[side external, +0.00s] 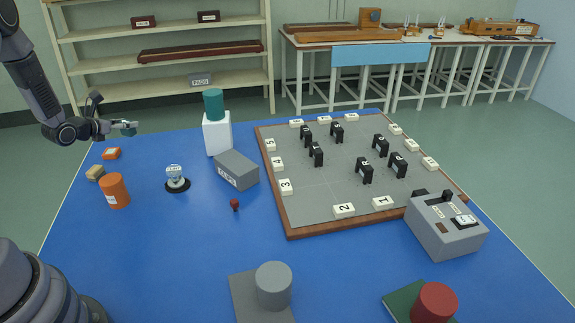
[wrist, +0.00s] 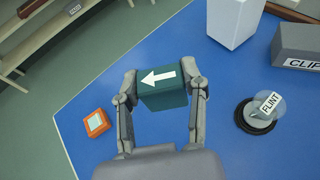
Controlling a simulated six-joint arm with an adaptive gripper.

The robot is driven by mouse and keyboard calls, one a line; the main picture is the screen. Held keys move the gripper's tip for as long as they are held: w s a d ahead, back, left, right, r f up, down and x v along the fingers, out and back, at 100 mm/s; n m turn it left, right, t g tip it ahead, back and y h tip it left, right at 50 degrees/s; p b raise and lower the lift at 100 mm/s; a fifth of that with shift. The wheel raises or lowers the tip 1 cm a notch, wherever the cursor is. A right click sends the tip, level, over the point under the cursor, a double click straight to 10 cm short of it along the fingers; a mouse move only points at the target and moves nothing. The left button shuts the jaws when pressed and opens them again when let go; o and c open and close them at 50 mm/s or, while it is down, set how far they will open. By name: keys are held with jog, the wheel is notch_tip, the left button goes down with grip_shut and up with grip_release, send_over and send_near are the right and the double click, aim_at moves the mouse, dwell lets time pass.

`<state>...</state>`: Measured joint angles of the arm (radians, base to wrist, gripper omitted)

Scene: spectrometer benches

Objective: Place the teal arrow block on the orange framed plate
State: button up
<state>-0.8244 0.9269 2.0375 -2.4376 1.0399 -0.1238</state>
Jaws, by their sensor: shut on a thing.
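The teal block (wrist: 165,98) with a white arrow on its top face is held between the two fingers of my gripper (wrist: 161,84) in the wrist view. The arrow points left in that view. In the side view my gripper (side external: 118,127) holds the block (side external: 129,130) in the air over the far left part of the blue table. The orange framed plate (side external: 111,153) lies flat on the table, below and a little left of the block. It shows in the wrist view (wrist: 96,123) to the lower left of the block, apart from it, with a pale centre.
A tan block (side external: 95,173) and an orange cylinder (side external: 115,191) stand near the plate. A FLINT stand (side external: 177,178), a grey CLIPS box (side external: 237,170) and a white block (side external: 217,135) under a teal cylinder (side external: 213,103) are further right. The table's left edge is close to the plate.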

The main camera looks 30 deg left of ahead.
jog(key=s+a+n+y, duration=0.2)
jog(key=s+a+y, duration=0.1)
jog(key=s+a, duration=0.5)
send_over(111, 151)
jog(key=shift+g, duration=0.4)
notch_tip(111, 151, down, 9)
jog(key=shift+s+d+f, duration=0.1)
jog(key=shift+s+f, duration=0.05)
jog(key=shift+f, duration=0.35)
jog(key=shift+f+n, duration=0.3)
jog(key=shift+f, duration=1.05)
jog(key=shift+f, duration=0.1)
jog(key=o, duration=1.1)
